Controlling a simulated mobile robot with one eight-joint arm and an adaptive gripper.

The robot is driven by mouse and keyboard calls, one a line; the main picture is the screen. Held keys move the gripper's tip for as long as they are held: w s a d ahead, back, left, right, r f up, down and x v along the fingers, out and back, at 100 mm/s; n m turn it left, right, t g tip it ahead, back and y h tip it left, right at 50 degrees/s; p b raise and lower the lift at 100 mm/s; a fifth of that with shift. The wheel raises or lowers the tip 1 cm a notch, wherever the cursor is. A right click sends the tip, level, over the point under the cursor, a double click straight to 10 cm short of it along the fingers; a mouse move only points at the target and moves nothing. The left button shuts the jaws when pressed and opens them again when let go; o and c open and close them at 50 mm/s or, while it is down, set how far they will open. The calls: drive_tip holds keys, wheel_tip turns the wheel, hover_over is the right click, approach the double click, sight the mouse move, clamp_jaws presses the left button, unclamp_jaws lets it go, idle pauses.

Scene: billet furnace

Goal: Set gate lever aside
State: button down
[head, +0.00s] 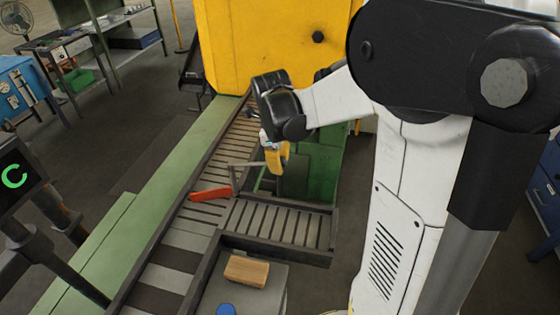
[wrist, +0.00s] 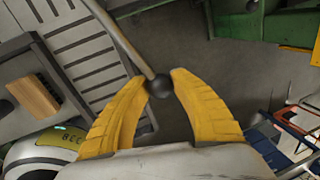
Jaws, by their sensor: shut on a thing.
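The gate lever is a thin grey rod (wrist: 122,38) ending in a dark ball knob (wrist: 160,87). In the wrist view the knob sits between the yellow fingertips of my gripper (wrist: 160,80), which is shut on it. In the head view my gripper (head: 277,160) is at the right side of the slatted conveyor, and the lever (head: 243,164) runs left from it to an upright bar. A red bar (head: 210,194) lies across the slats near the foot of that upright. The knob is hidden by the fingers in the head view.
A slatted side branch (head: 282,223) runs right from the main conveyor (head: 190,222). A wooden block (head: 246,270) lies on a grey surface in front; it also shows in the wrist view (wrist: 33,97). The yellow housing (head: 260,45) stands behind, with a green frame (head: 325,165) at right.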

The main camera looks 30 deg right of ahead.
drive_tip(key=c, duration=1)
unclamp_jaws()
drive_tip(key=shift+a, duration=0.1)
drive_tip(key=shift+c, duration=0.2)
wheel_tip(320, 180, up, 12)
drive_tip(key=s+a, duration=0.1)
drive_tip(key=shift+s+a, duration=0.25)
drive_tip(key=shift+a, duration=0.15)
